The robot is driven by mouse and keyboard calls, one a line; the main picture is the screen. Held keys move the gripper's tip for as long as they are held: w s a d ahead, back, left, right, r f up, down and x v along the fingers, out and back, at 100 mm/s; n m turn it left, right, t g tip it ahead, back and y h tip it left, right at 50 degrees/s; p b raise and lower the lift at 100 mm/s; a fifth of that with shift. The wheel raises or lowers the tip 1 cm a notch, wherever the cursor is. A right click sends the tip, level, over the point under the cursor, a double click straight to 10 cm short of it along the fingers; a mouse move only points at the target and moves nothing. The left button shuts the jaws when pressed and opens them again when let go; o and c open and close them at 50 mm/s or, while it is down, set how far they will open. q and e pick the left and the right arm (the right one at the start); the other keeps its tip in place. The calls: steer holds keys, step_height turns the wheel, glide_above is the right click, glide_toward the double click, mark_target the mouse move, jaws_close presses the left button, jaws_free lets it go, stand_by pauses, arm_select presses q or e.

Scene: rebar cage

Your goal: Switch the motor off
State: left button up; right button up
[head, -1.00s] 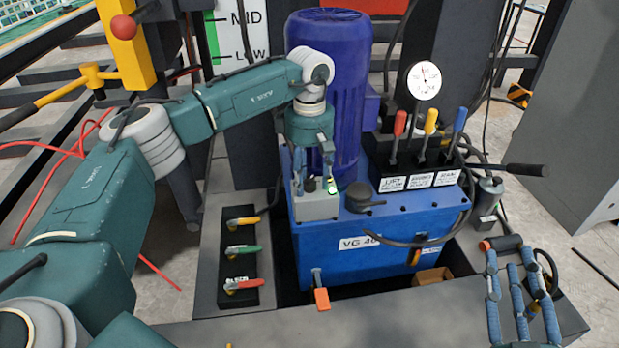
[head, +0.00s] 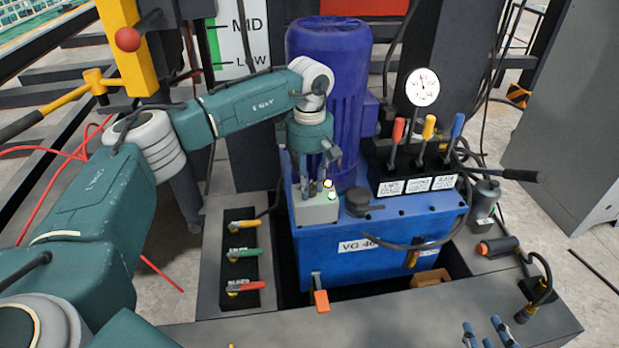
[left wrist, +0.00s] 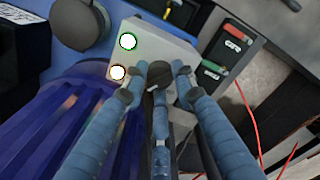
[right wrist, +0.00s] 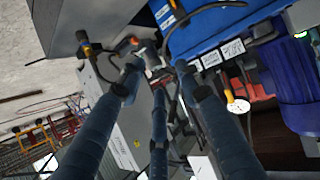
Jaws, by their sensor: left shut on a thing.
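The blue motor (head: 330,95) stands upright on the blue power unit (head: 385,245). A grey switch box (head: 316,207) sits at its front left corner; it also shows in the left wrist view (left wrist: 180,60). The box has a green-ringed lamp (left wrist: 128,41) and an orange-ringed lamp (left wrist: 117,72), both bright. My left gripper (head: 318,188) is over the box, its fingers closed around a dark knob (left wrist: 157,88). The fingers partly hide the knob, so its setting is unclear. My right gripper (head: 490,335) is at the lower right edge, fingers apart and empty.
Three levers with red, yellow and blue handles (head: 428,127) stand right of the motor below a round gauge (head: 422,87). A valve block (head: 243,265) with yellow, green and red handles lies left. A black hose (head: 420,245) crosses the unit's front.

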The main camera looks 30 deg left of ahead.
arm_select(q)
steer(key=shift+r+n+p, duration=0.2)
steer(key=shift+n+p, duration=1.3)
steer(key=shift+n, duration=0.4)
steer(key=shift+n+p, duration=1)
steer(key=shift+p, duration=0.05)
arm_select(e)
steer(key=s+d+f+g+h, duration=0.1)
steer(key=s+d+f+g, duration=0.25)
steer(key=s, duration=0.45)
steer(key=s+d+f+g+h, duration=0.1)
steer(key=s+d+f+g, duration=0.1)
steer(key=s+f+g, duration=0.45)
arm_select(q)
steer(key=n+p, duration=0.3)
steer(key=n, duration=0.1)
steer(key=n+p, duration=0.3)
steer(key=n, duration=0.2)
steer(key=shift+f, duration=0.1)
steer(key=shift+w+n+p, duration=0.1)
steer(key=shift+n+p, duration=0.2)
steer(key=shift+n, duration=0.2)
arm_select(e)
steer(key=s+f, duration=0.2)
steer(key=f, duration=0.8)
steer(key=s+f, duration=0.3)
steer(key=f, duration=0.8)
steer(key=shift+s, duration=0.35)
